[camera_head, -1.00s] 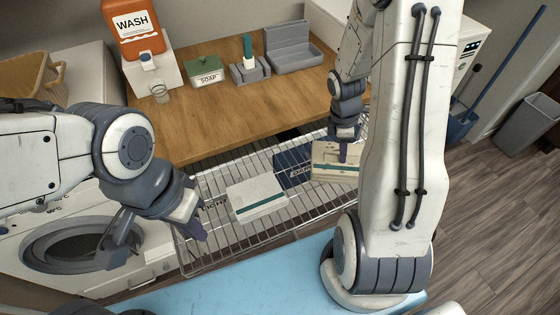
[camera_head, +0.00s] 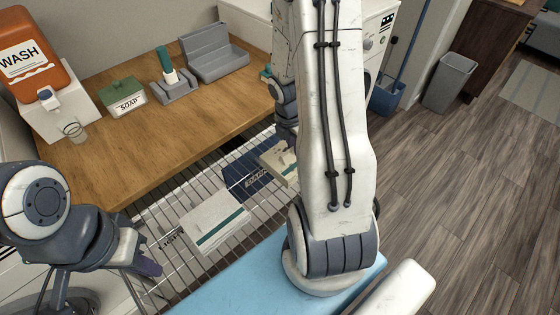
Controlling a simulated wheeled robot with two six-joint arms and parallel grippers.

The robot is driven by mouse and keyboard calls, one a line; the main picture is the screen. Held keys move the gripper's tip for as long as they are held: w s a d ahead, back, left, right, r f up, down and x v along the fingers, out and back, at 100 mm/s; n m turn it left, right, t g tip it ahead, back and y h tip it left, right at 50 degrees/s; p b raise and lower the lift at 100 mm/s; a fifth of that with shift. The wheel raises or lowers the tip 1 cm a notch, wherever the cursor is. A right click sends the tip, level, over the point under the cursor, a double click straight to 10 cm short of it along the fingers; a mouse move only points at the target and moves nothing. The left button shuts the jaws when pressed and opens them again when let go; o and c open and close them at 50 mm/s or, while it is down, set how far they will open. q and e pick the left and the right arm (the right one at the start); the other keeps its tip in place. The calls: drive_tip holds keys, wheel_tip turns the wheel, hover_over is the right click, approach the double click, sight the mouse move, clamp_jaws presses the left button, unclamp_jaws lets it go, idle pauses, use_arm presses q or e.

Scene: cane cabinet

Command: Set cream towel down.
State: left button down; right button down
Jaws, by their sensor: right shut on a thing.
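The cream towel (camera_head: 279,163) is folded and sits in my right gripper (camera_head: 287,140), over the far right part of the wire rack (camera_head: 174,228). My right arm hides much of the towel and most of the gripper. I cannot tell whether the towel touches what is beneath it. A whiter folded towel with a teal stripe (camera_head: 212,217) lies on the rack to the left. A navy piece marked DARK (camera_head: 240,180) is beside and partly under the cream towel. My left gripper (camera_head: 108,280) is open and empty at the rack's left end.
A light blue surface (camera_head: 220,290) lies in front. A grey bin (camera_head: 449,82) stands on the open floor at right.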

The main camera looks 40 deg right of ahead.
sight(284, 149)
drive_tip(key=shift+w+a+f, duration=0.9)
drive_tip(key=shift+w, duration=0.15)
drive_tip(key=shift+f+b, duration=1.05)
drive_tip(key=shift+f, duration=0.85)
drive_tip(key=shift+f, duration=0.15)
drive_tip(key=c, duration=0.8)
unclamp_jaws()
